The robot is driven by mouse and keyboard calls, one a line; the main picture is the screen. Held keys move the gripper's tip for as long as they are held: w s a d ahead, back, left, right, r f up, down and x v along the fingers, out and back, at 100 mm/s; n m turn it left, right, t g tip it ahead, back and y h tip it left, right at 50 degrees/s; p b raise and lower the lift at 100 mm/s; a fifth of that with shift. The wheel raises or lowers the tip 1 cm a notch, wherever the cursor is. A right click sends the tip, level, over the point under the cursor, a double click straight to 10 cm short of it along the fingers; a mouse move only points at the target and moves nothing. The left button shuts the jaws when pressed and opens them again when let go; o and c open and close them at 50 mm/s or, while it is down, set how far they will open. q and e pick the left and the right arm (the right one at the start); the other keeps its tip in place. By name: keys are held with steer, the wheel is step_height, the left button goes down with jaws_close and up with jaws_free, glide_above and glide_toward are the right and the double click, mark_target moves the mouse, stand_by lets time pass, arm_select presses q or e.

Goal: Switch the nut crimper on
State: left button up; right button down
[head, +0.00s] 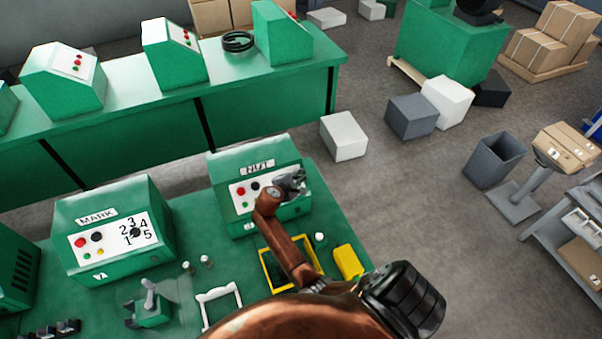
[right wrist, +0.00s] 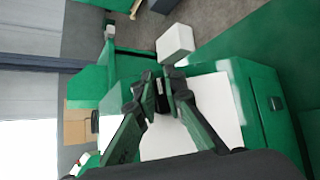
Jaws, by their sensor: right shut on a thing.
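The nut crimper (head: 223,171) is a green box with a sloped white panel and a "NUT" label, on the green bench in the head view. Its panel has a red button (head: 240,191) and a black button (head: 255,186), with small lights below. My right gripper (head: 297,180) is at the right part of this panel and covers it. In the right wrist view my right gripper (right wrist: 163,99) is shut on a small dark knob, mostly hidden between the fingertips, in front of the white panel (right wrist: 216,110). My left gripper is not in view.
The mark crimper (head: 150,205), with a numbered dial, stands to the left. A yellow-rimmed tray (head: 266,275), a yellow block (head: 348,261) and a white-handled item (head: 219,292) lie on the bench near my right arm. The floor right of the bench is partly clear.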

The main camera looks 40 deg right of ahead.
steer(key=shift+a+f+m+g, duration=0.15)
steer(key=shift+m+g, duration=0.15)
steer(key=shift+m, duration=0.1)
steer(key=c, duration=2)
jaws_free()
steer(key=v, duration=0.7)
steer(key=shift+s+a+r, duration=0.1)
steer(key=shift+r, duration=0.15)
